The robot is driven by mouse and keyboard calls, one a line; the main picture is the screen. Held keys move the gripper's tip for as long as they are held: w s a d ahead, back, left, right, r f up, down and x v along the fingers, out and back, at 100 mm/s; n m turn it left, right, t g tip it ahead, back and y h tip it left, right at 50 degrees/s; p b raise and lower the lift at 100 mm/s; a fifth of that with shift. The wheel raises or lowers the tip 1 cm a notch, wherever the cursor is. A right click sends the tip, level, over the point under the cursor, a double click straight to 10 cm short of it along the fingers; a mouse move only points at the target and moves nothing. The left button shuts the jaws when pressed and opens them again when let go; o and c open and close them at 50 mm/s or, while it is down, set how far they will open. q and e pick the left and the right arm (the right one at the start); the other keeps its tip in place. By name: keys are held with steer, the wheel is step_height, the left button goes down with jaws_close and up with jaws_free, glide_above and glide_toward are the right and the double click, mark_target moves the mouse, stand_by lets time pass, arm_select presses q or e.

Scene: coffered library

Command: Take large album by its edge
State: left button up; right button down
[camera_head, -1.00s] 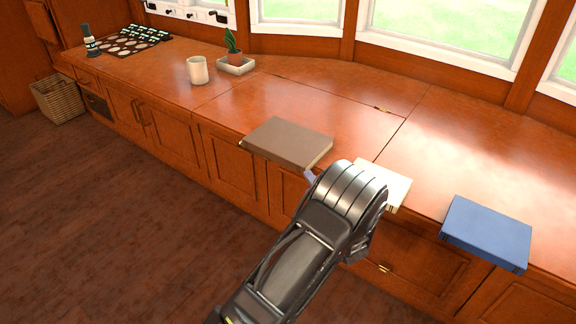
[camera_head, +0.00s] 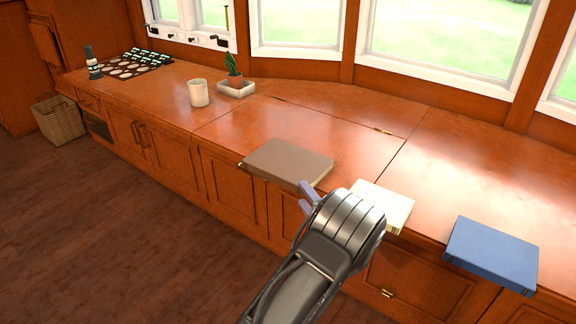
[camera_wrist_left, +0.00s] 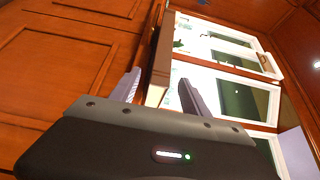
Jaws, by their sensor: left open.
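The large album appears to be the brown book (camera_head: 287,161), lying flat on the wooden counter with its near edge sticking out past the counter's front. My left gripper (camera_head: 309,194) is open at the album's near right corner. In the left wrist view the brown album (camera_wrist_left: 161,55) is seen edge-on, and its end reaches between the two open fingers (camera_wrist_left: 158,90). The fingers look apart from the covers. My arm hides part of the counter front. My right gripper is not in view.
A cream book (camera_head: 384,205) lies just right of my left gripper, and a blue book (camera_head: 492,252) farther right; both overhang the edge. A white mug (camera_head: 198,93) and a potted plant (camera_head: 235,82) stand behind. The counter (camera_head: 330,130) behind the albums is clear.

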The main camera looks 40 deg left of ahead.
mark_target(298, 187)
arm_select(q)
steer(key=shift+w+a+f, duration=0.1)
steer(key=shift+w+a, duration=0.1)
steer(key=shift+a, duration=0.1)
steer(key=b+x, duration=0.2)
steer(key=x, duration=0.1)
steer(key=shift+w+a, duration=0.15)
steer(key=shift+a, duration=0.05)
steer(key=shift+w+a, duration=0.25)
steer(key=shift+a, duration=0.2)
steer(key=shift+c, duration=0.3)
jaws_close()
stand_by(0.7)
steer(key=shift+r, duration=0.25)
